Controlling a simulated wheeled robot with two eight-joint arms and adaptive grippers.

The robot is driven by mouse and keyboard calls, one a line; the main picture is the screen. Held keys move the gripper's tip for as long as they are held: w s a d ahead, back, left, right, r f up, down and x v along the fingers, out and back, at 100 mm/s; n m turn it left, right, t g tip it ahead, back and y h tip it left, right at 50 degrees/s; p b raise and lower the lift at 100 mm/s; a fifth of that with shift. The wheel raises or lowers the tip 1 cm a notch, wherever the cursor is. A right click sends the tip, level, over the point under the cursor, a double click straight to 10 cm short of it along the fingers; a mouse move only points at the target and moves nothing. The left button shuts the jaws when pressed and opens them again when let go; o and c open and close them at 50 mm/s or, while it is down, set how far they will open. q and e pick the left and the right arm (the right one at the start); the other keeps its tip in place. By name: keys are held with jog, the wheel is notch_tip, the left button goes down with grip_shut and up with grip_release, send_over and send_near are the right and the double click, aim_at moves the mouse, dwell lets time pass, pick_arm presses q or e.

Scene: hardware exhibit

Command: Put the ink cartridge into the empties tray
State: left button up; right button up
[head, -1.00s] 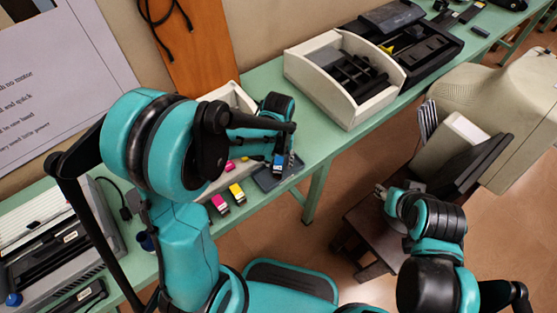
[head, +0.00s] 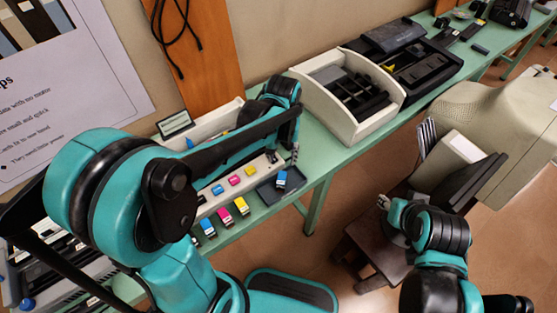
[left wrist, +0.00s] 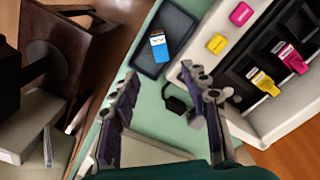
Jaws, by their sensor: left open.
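A blue ink cartridge (head: 281,179) with a pale end lies in a shallow dark tray (head: 266,194) on the green table. The left wrist view also shows the cartridge (left wrist: 158,47) inside the tray (left wrist: 178,22), apart from my fingers. My left gripper (head: 284,157) is beside the tray, close to the cartridge; in the left wrist view its two fingers (left wrist: 163,88) are spread with nothing between them. My right gripper (head: 384,203) is off to the right, over a dark stool, too small to read.
A pale printer (head: 205,202) with coloured marks stands left of the tray. Blue, magenta (head: 224,215) and yellow (head: 242,206) cartridges sit at its front. A white open-sided box (head: 389,111) stands to the right. The table edge is close to the tray.

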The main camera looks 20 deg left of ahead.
pick_arm(q)
jog(key=s+a+r+t, duration=0.2)
jog(key=s+r+t, duration=0.1)
jog(key=s, duration=0.2)
jog(key=s+a+r+m+t, duration=0.1)
jog(key=s+a+r+t, duration=0.1)
jog(key=s+r+t, duration=0.1)
jog(key=shift+s+a+r+t, duration=0.35)
jog(key=shift+s+t, duration=0.25)
jog(key=shift+s, duration=0.55)
